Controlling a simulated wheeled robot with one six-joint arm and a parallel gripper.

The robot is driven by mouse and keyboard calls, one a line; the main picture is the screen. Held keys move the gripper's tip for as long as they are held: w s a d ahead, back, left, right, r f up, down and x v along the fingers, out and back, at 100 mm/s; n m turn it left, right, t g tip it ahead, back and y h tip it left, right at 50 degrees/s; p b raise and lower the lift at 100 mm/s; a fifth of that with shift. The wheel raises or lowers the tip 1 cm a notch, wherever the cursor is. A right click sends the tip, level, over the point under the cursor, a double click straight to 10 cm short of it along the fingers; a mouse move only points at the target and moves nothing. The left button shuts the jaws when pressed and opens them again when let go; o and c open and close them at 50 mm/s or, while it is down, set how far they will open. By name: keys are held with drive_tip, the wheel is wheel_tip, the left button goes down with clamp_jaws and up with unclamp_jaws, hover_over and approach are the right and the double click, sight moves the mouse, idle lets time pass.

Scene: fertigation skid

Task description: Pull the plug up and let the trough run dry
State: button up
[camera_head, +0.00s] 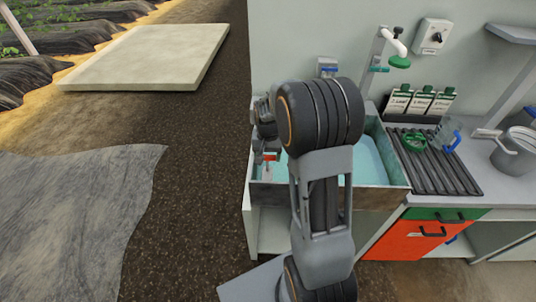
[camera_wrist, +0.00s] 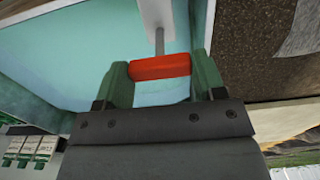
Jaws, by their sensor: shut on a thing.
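The plug's red crossbar handle (camera_wrist: 160,67) is between the two green fingers of my gripper (camera_wrist: 161,72) in the wrist view. The gripper is shut on it. A thin grey rod (camera_wrist: 159,42) runs from the handle to a pale piece (camera_wrist: 157,12) at the picture's top edge. In the head view the red handle (camera_head: 270,156) shows small at the left end of the trough (camera_head: 385,197). My arm covers the middle of the trough. Pale blue water (camera_head: 367,163) shows to the right of my arm. The plug's lower end and the drain are not visible.
A tap with a green head (camera_head: 399,61) stands behind the trough. To the right are a black ribbed rack (camera_head: 437,165), a green ring (camera_head: 414,141), a clear jug (camera_head: 447,136), labelled packets (camera_head: 420,103) and a metal pot (camera_head: 516,151).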

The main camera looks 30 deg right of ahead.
wheel_tip(320, 180, up, 5)
drive_tip(key=p, duration=0.3)
drive_tip(key=shift+f, duration=0.15)
drive_tip(key=o, duration=1.3)
wheel_tip(320, 180, up, 14)
drive_tip(key=shift+f+b, duration=0.1)
drive_tip(key=shift+b, duration=0.35)
